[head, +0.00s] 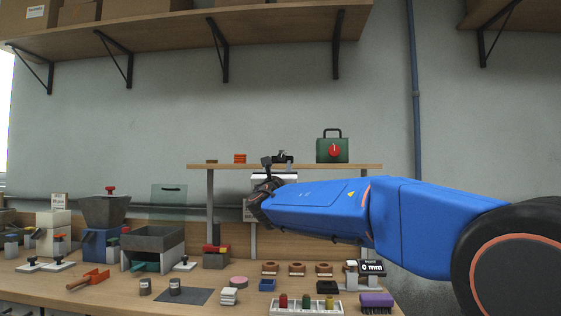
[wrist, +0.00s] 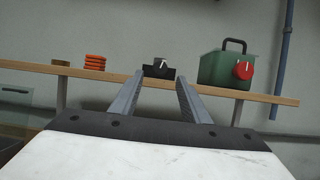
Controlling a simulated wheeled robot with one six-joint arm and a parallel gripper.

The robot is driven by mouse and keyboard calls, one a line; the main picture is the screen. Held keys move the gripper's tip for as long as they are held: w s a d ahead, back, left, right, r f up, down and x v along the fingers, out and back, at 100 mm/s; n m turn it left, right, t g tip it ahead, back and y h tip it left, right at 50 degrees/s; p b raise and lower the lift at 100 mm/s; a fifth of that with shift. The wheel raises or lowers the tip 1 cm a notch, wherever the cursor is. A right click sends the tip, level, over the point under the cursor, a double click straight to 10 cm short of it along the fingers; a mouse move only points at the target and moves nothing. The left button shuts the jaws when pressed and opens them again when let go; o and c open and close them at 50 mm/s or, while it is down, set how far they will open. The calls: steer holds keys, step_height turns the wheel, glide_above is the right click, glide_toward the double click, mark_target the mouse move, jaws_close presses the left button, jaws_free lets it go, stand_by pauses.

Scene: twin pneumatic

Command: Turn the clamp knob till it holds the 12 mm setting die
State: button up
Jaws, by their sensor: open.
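A small dark clamp (wrist: 153,71) stands on the wooden shelf, with a grey knob (wrist: 160,63) bearing a white mark on its front. In the head view the clamp (head: 283,156) shows just above my wrist, partly hidden by it. My gripper (wrist: 160,78) is open and empty. Its two fingers point toward the clamp, one on each side of it in the wrist picture; they look apart from it, though the distance is hard to judge. I cannot make out a 12 mm die in the clamp or tell how tight the clamp is.
A green box (head: 326,153) with a red dial stands right of the clamp. Orange stacked pieces (wrist: 95,62) stand left. The shelf (wrist: 220,91) runs across below. The bench holds many items, including a "0 mm" display (head: 372,268).

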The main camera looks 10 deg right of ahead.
mark_target(281, 157)
steer(key=x, duration=0.6)
steer(key=shift+w+d+r, duration=0.15)
steer(key=shift+w, duration=0.2)
steer(key=c, duration=1)
